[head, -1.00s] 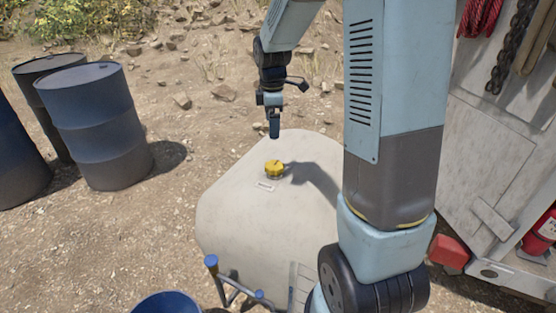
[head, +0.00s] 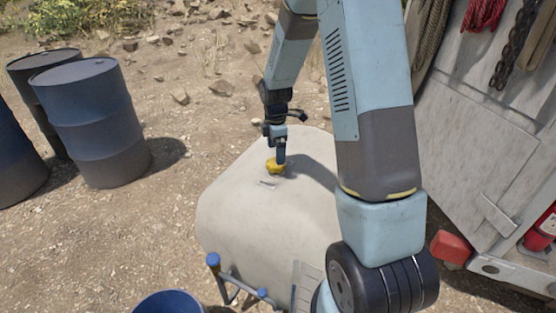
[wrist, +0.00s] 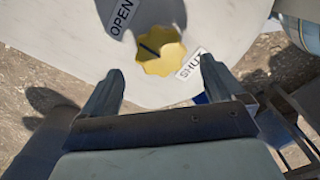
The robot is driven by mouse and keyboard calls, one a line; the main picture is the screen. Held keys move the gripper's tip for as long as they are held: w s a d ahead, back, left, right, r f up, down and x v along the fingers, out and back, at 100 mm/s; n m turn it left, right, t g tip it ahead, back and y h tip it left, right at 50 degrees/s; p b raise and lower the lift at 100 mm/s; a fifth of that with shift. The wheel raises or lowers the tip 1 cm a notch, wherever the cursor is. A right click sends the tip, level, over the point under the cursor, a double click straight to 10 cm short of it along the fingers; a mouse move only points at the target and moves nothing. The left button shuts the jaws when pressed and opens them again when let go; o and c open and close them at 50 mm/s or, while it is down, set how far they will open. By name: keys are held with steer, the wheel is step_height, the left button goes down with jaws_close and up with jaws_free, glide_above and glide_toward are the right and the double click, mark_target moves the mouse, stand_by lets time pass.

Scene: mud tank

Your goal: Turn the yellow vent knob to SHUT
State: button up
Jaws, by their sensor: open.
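The yellow vent knob (head: 274,167) sits on top of the pale tank (head: 240,215). In the wrist view the knob (wrist: 160,50) has a scalloped rim and a dark pointer line that slants toward the upper left, on the side of the OPEN label (wrist: 122,15). The SHUT label (wrist: 191,68) lies at the knob's lower right. My gripper (head: 281,160) is right at the knob in the head view and hides part of it. In the wrist view my gripper (wrist: 160,90) has its fingers apart, with the knob beyond the tips and nothing between them.
Blue drums (head: 97,120) stand on the ground at the left. A blue rail (head: 235,280) rises at the tank's front edge, near a blue barrel (head: 167,303). A grey panel (head: 470,165) with hanging ropes and chain stands at the right. Open dirt lies behind the tank.

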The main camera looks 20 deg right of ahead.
mark_target(276, 166)
steer(key=shift+f, duration=2.4)
steer(key=shift+c, duration=0.2)
